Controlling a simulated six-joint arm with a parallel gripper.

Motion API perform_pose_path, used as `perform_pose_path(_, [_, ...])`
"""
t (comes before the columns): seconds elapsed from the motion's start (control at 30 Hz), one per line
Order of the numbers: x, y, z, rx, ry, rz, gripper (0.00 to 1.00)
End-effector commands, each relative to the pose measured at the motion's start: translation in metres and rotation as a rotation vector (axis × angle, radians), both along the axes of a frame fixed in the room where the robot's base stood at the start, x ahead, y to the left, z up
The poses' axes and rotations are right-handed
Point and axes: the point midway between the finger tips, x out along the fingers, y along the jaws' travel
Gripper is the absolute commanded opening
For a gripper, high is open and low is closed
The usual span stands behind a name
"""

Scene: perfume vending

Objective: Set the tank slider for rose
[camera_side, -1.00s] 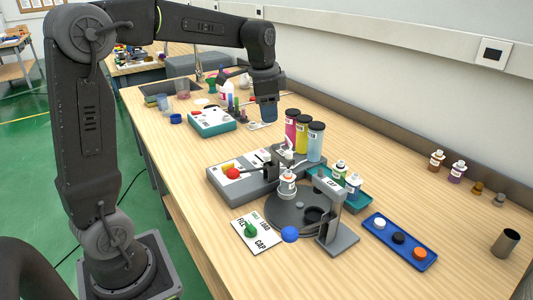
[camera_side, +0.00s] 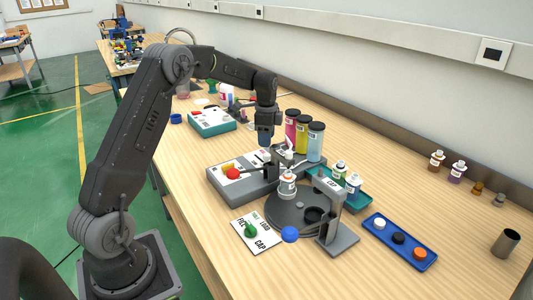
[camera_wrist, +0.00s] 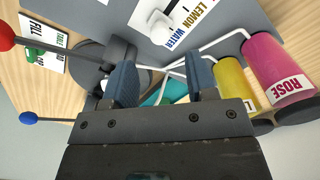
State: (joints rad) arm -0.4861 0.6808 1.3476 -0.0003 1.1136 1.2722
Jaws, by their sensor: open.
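The tank slider is a white knob (camera_wrist: 160,27) on a slotted plate in the wrist view; LEMON and WATER are readable beside the slot. No ROSE mark on the plate is in sight. In the side view my gripper (camera_side: 266,142) points down above the back of the grey dispenser (camera_side: 222,185) and hides part of the plate. Its two blue fingers show apart and empty in the wrist view (camera_wrist: 161,72), not around the knob. The pink ROSE tank (camera_side: 291,122) stands behind the dispenser and also shows in the wrist view (camera_wrist: 270,70).
Yellow (camera_side: 302,135) and light blue (camera_side: 316,142) tanks stand beside the pink one. A red lever ball (camera_side: 233,174), green knob (camera_side: 250,229) and blue lever ball (camera_side: 290,234) are in front. A bottle (camera_side: 288,187) stands on the dark turntable. A blue cap tray (camera_side: 400,242) lies right.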

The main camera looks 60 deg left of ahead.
Motion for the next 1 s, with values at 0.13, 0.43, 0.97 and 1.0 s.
perform_pose_path(0.13, [-0.001, -0.001, -0.030, -0.002, 0.004, 0.000, 0.52])
perform_pose_path(0.43, [0.000, 0.000, -0.060, -0.001, 0.001, 0.000, 0.52])
perform_pose_path(0.97, [0.000, 0.000, -0.062, 0.000, 0.000, 0.000, 0.32])
perform_pose_path(1.0, [0.000, 0.000, -0.062, 0.001, -0.001, 0.000, 0.28])
